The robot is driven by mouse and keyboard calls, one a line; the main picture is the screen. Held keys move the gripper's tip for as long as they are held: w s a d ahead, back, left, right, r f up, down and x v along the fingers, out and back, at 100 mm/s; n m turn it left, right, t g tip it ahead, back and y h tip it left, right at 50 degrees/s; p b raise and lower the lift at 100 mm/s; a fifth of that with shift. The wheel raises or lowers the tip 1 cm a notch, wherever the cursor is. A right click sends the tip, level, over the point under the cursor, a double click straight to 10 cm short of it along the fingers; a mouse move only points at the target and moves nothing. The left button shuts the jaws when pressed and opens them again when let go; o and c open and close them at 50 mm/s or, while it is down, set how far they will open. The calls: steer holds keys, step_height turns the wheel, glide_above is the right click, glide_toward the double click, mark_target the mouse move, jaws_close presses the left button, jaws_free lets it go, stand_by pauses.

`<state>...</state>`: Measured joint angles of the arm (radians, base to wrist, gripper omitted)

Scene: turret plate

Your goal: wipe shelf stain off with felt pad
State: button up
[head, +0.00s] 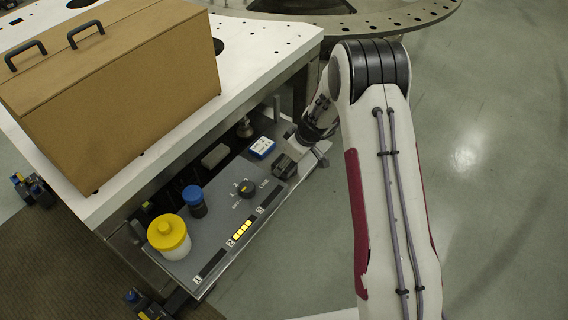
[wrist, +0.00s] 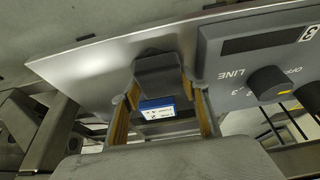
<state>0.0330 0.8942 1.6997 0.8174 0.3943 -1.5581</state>
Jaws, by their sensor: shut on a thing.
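My gripper (wrist: 160,88) is shut on a dark grey block, which I take to be the felt pad (wrist: 158,66); one finger is on each side of it. In the head view the pad (head: 284,167) is at the right end of the grey shelf (head: 222,218), low over or on its surface; I cannot tell whether it touches. I cannot make out a clear stain; the surface under the pad is hidden.
A blue and white box (head: 262,148) lies close left of the pad. A control panel with a knob (head: 246,188) is in front. A yellow-lidded jar (head: 169,235), blue-capped bottle (head: 194,200) and light grey block (head: 215,155) are further left. The white tabletop (head: 262,52) overhangs the shelf.

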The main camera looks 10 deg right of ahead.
steer(key=shift+w+d, duration=0.15)
steer(key=shift+w+d+r, duration=0.2)
steer(key=shift+w+d, duration=1)
steer(key=shift+w, duration=0.05)
steer(key=shift+f, duration=0.15)
steer(key=shift+s+a, duration=0.1)
steer(key=shift+s+a+f, duration=0.15)
steer(key=shift+s+a, duration=0.8)
steer(key=shift+s+a+f, duration=0.1)
steer(key=shift+s+a, duration=0.2)
steer(key=shift+s, duration=0.1)
